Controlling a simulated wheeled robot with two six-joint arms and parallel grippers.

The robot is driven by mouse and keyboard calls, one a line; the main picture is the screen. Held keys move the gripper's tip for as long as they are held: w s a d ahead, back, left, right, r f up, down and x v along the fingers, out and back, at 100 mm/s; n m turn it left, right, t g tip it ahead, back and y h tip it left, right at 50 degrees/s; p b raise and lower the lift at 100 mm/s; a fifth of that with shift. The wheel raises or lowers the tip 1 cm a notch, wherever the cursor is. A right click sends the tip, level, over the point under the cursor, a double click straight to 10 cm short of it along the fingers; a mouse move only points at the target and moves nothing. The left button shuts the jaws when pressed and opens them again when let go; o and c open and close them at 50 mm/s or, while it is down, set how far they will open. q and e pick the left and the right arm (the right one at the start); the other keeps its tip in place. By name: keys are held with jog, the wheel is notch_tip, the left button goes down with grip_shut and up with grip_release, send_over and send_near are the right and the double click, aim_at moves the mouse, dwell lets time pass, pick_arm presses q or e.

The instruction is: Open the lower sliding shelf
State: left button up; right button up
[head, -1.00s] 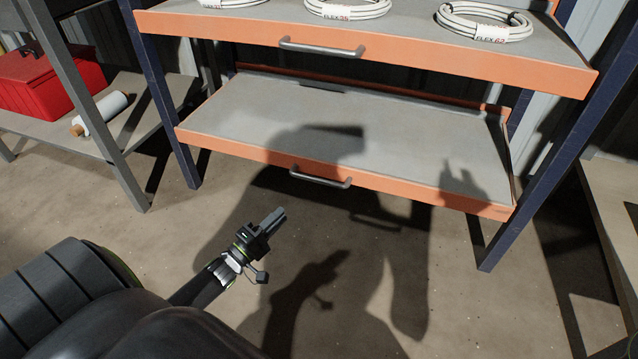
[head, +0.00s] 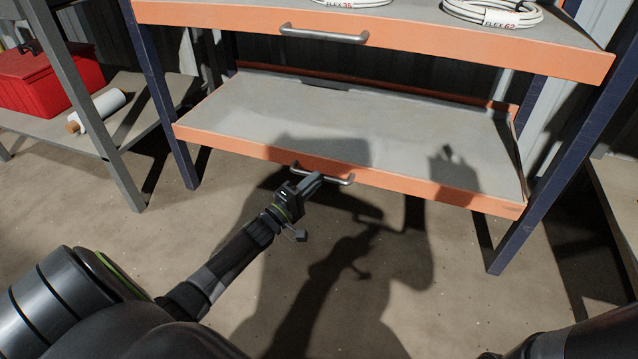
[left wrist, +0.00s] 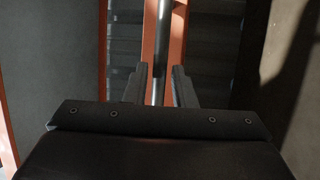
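The lower sliding shelf (head: 260,112) is an empty grey tray with an orange front edge. Its grey bar handle (head: 342,182) is at the middle of that edge. My left gripper (head: 316,180) is at the handle, its fingers overlapping it in the head view. In the left wrist view the handle bar (left wrist: 163,50) runs between the two fingertips (left wrist: 160,78), with narrow gaps on both sides. The left gripper looks open around or just before the bar. My right gripper is out of view.
The upper shelf (head: 440,40) above holds coiled white cables (head: 492,12) and has its own handle. Blue posts (head: 530,225) flank the rack. A side bench at left holds a red toolbox (head: 40,78) and a white roll (head: 100,108). The floor in front is clear.

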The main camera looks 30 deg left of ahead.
pick_arm(q)
jog(key=shift+b+x, duration=0.35)
jog(key=shift+x, duration=1)
jog(key=shift+c, duration=0.4)
grip_shut()
